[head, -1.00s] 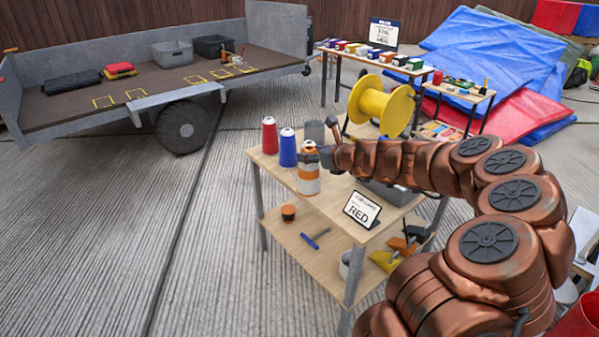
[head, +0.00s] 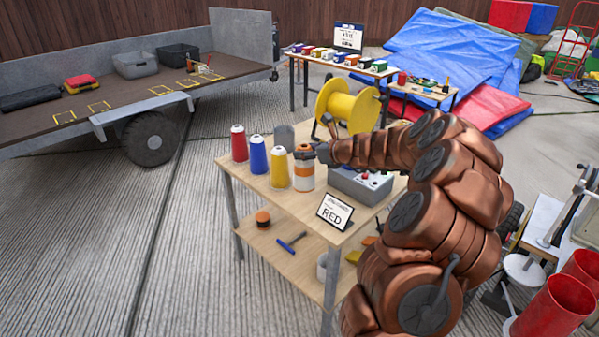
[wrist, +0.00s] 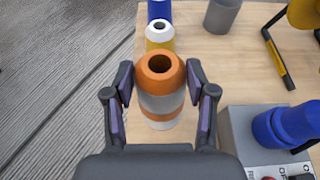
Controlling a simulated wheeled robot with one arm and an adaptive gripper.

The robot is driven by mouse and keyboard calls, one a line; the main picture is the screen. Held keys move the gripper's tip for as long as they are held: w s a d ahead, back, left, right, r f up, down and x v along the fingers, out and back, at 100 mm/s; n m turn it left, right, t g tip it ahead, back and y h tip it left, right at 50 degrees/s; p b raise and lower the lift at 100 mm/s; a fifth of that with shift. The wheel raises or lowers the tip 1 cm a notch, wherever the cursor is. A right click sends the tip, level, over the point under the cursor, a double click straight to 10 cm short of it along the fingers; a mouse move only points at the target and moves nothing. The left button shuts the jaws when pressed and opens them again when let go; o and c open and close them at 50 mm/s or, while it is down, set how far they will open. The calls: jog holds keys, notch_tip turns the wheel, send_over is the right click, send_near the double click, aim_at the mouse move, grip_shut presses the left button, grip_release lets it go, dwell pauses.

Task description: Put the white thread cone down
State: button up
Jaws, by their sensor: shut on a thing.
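The white thread cone (head: 304,177), banded in orange with an orange top, is upright at the right end of a row of cones on the wooden table (head: 285,209). My gripper (head: 318,153) is shut on it from the right. In the wrist view the cone (wrist: 160,98) is between the two fingers of my gripper (wrist: 159,82), near its upper part. Its base appears at the tabletop, but I cannot tell whether it touches. The yellow cone (head: 279,172), blue cone (head: 258,157) and red cone (head: 239,145) stand left of it.
A grey control box (head: 358,187) with buttons is right of the cone. A sign reading RED (head: 335,211) stands at the table's front edge. A grey cup (head: 284,136) and a large yellow spool (head: 349,106) are behind. Bare tabletop lies in front of the cones.

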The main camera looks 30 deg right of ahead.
aim_at(311, 167)
jog(key=shift+f+b, duration=0.6)
jog(key=shift+f, duration=2.2)
jog(key=shift+r, duration=0.1)
jog(key=o, duration=1.4)
jog(key=shift+c, duration=0.2)
jog(key=p+v, duration=0.1)
jog(key=v, duration=1.1)
jog(key=shift+p, duration=0.4)
